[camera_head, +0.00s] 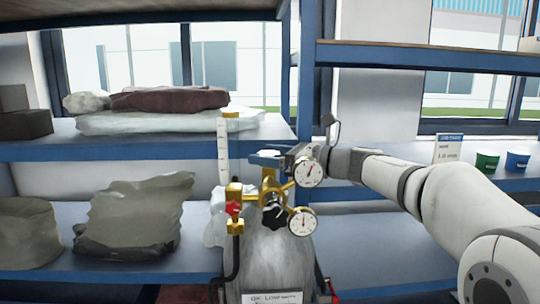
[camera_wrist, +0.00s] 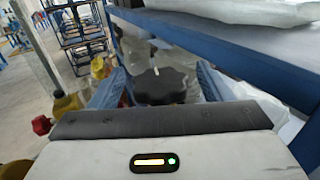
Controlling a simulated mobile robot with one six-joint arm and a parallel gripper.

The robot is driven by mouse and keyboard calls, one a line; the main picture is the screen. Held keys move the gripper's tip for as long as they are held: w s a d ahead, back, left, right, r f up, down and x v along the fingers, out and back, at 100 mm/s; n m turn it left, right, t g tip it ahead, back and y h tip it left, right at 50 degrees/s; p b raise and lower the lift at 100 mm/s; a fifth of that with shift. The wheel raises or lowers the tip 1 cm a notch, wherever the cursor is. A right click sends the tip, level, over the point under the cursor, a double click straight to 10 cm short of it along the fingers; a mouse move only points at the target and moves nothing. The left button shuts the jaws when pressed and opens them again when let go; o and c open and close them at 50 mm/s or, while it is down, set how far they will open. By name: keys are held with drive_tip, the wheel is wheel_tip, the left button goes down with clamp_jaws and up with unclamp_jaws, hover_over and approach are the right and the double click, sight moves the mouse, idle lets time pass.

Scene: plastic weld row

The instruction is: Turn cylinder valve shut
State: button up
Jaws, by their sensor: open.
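The gas cylinder (camera_head: 270,262) stands wrapped in clear plastic at the bottom middle of the head view, with brass fittings on top. My gripper (camera_head: 264,158) is at the top of these fittings, its blue fingers partly showing. In the wrist view a black lobed knob (camera_wrist: 160,86) lies between the two open blue fingers of my gripper (camera_wrist: 160,76), with gaps on both sides; I cannot tell whether anything touches. A black knob (camera_head: 275,214) also shows lower on the fittings in the head view; I cannot tell whether it is the same one.
Two round gauges, an upper (camera_head: 311,173) and a lower one (camera_head: 302,222), sit right of the fittings. A red knob (camera_head: 233,208) and flow tube (camera_head: 223,150) stand left. Blue-edged shelves (camera_head: 60,148) with wrapped bundles are behind. Green (camera_head: 487,162) and blue cups (camera_head: 516,161) stand right.

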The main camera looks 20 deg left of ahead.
sight(270, 153)
drive_tip(key=shift+r, duration=0.1)
wheel_tip(270, 153, up, 10)
drive_tip(key=shift+f, duration=0.1)
idle(0.4)
drive_tip(key=w+d+f+n+g+h, duration=0.2)
drive_tip(key=w+d+f+n+g, duration=0.15)
drive_tip(key=d+f+g, duration=0.5)
drive_tip(key=shift+n+t, duration=0.55)
drive_tip(key=shift+t, duration=0.2)
drive_tip(key=x, duration=0.3)
drive_tip(key=f+p+x, duration=0.1)
drive_tip(key=x, duration=0.2)
drive_tip(key=p+x, duration=0.1)
drive_tip(key=x, duration=0.2)
drive_tip(key=shift+w+a+f, duration=0.15)
drive_tip(key=shift+a+f, duration=0.05)
drive_tip(key=shift+a, duration=0.3)
